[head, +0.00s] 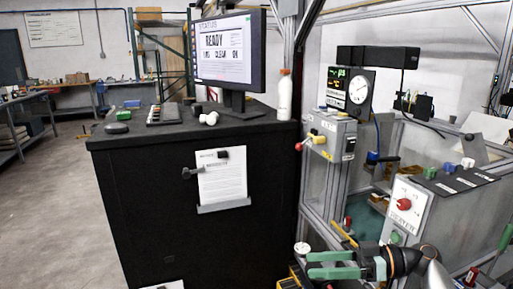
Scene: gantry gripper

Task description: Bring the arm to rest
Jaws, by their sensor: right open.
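My right gripper (312,265) shows at the bottom right in the head view, with my arm coming in from the right. Its two green fingers are parallel and apart, pointing left, and nothing shows between them. It is low, in front of the black cabinet's right side and the metal frame. My left gripper is not in view.
A black cabinet (145,205) carries a monitor (230,50), a white bottle (284,97) and a keyboard (163,114). At right stand a metal-framed machine with a gauge (359,87) and a grey control box (404,207) with a red knob. Open floor (50,215) lies at left.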

